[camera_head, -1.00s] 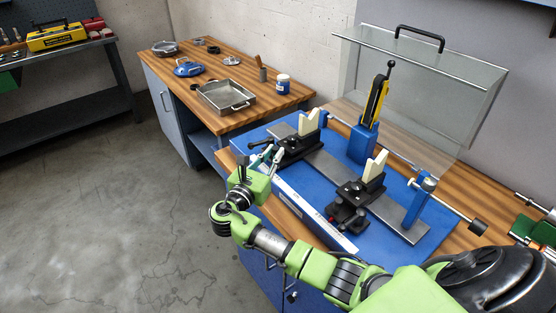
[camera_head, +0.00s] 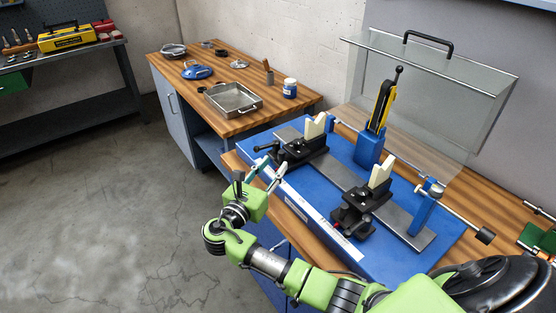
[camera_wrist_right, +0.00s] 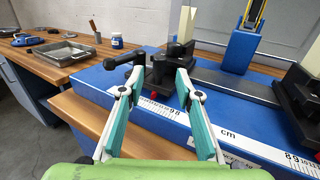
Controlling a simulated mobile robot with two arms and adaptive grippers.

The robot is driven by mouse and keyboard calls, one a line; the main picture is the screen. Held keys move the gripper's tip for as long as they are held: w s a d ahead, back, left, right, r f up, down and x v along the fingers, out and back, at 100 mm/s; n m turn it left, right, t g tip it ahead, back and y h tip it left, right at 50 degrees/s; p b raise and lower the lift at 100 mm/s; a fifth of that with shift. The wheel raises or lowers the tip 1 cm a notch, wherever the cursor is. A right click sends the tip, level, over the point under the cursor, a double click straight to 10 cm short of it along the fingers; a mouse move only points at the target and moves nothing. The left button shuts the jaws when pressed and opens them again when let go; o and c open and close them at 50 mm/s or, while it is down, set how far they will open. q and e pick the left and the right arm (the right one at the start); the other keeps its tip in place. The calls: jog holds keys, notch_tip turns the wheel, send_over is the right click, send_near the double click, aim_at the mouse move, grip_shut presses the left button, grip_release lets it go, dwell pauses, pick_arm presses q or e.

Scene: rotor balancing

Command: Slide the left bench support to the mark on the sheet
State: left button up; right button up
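The left bench support (camera_head: 302,150) is a black carriage with a cream V-block and a black side lever, on the rail at the far left end of the blue bench. In the right wrist view its black body (camera_wrist_right: 163,72) stands just beyond the fingertips. My right gripper (camera_head: 272,167) is at the bench's front edge, near this support. In the wrist view the gripper (camera_wrist_right: 160,82) has its teal fingers spread with nothing between them. A printed scale strip (camera_wrist_right: 165,109) runs along the bench front. I cannot make out a sheet with a mark. My left gripper is out of view.
The other support (camera_head: 362,205) stands further right on the rail (camera_head: 335,172). A blue post with a yellow part (camera_head: 370,148) and a clear guard (camera_head: 425,90) stand behind. A side table with a metal tray (camera_head: 232,99) is at the back left. The floor at left is clear.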

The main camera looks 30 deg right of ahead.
jog(key=v, duration=0.7)
jog(key=shift+a, duration=0.3)
jog(key=shift+s, duration=0.15)
